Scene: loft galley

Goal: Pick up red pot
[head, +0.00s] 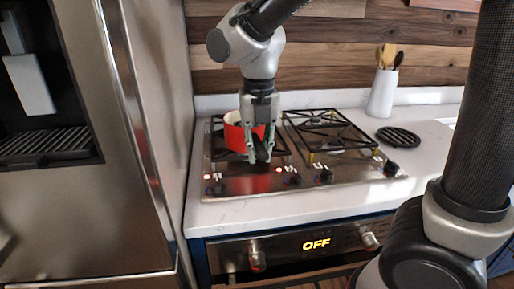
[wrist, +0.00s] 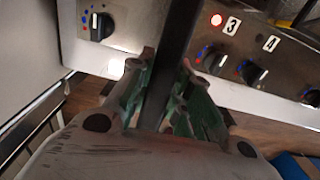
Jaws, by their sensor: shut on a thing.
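The red pot (head: 232,133) stands on the left burner of the stovetop in the head view, partly hidden behind my gripper. Its inside looks pale. My gripper (head: 262,153) points down in front of the pot. It is shut on a dark bar, which looks like the pot's handle (head: 261,150). In the wrist view the dark handle (wrist: 168,62) runs up between the green-padded fingers of my gripper (wrist: 168,85). The pot body is not visible in the wrist view.
The stovetop (head: 335,172) has knobs along its front, and its right grate (head: 325,130) is empty. A white utensil holder (head: 382,92) and a round black trivet (head: 398,137) are at the right. A steel fridge (head: 150,130) stands close on the left.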

